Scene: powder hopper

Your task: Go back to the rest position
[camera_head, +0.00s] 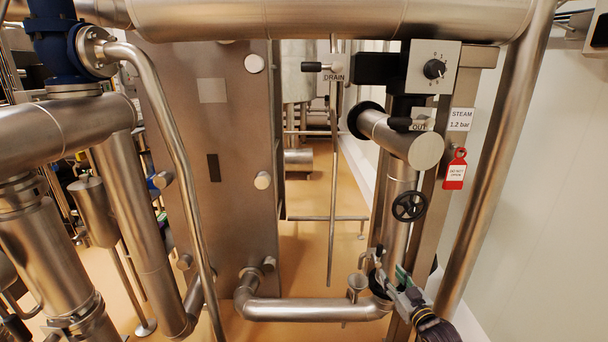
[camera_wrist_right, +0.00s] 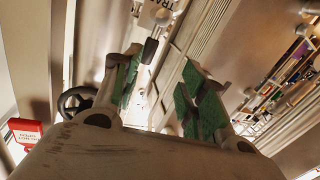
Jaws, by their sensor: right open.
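My right gripper (camera_head: 391,272) is low at the right of the head view, beside the vertical steel pipe and below the black handwheel (camera_head: 409,206). In the right wrist view its two green-padded fingers (camera_wrist_right: 164,92) are spread apart with nothing between them. The handwheel also shows in the wrist view (camera_wrist_right: 76,101), left of the fingers. A black-tipped lever (camera_wrist_right: 150,50) shows beyond the gap between the fingers; I cannot tell its distance. My left gripper is in neither view.
A red "do not open" tag (camera_head: 455,170) hangs beside the steam label (camera_head: 460,119). A control box with a knob (camera_head: 434,69) is above. A horizontal pipe (camera_head: 315,309) runs left of my gripper. Floor (camera_head: 305,242) shows in the central aisle.

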